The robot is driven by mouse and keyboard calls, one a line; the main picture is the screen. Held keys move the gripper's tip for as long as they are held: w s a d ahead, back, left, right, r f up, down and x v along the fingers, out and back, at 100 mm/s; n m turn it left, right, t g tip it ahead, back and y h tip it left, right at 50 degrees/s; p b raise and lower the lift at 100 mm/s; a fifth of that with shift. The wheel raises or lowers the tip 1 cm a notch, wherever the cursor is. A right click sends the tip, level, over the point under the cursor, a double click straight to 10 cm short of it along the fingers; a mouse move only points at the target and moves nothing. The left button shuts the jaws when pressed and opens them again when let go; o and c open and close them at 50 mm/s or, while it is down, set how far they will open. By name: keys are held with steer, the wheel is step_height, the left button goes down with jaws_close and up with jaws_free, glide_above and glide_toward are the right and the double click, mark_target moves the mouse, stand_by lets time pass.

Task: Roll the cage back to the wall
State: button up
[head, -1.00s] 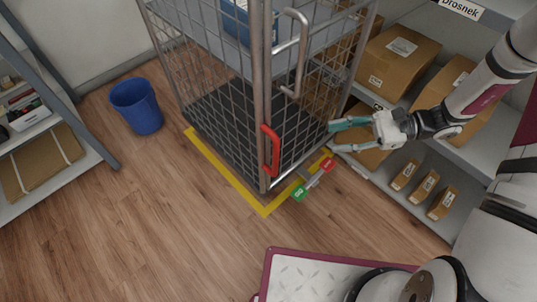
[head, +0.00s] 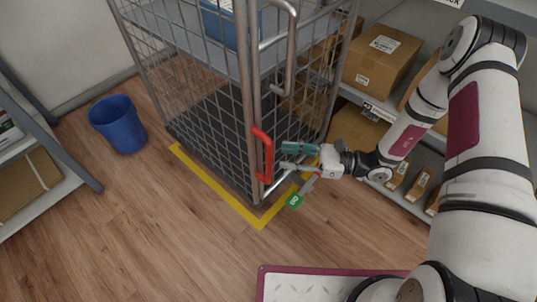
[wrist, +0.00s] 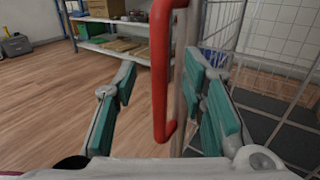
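The wire roll cage (head: 205,118) stands against the wall inside a yellow floor outline (head: 222,197), with a grey shelf and dark base. A red handle (head: 263,155) is on its near corner post, and shows large in the wrist view (wrist: 161,70). My gripper (head: 284,157) is open beside the red handle. In the wrist view its teal-padded fingers (wrist: 165,88) are spread, with the handle between them; I see no grip on it. A green pedal (head: 295,200) shows low at the cage's front; the red pedal is mostly hidden behind my gripper.
A blue bin (head: 118,125) stands left of the cage. Shelves with parcels (head: 382,55) flank it on the right, close to my arm. Another shelf (head: 50,195) is at far left. A maroon-edged plate (head: 310,285) lies in front. The wood floor at left is open.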

mark_target(269, 154)
steer(key=shift+w+a+b, duration=0.2)
steer(key=shift+a+b, duration=0.25)
steer(key=shift+a, duration=2.55)
jaws_close()
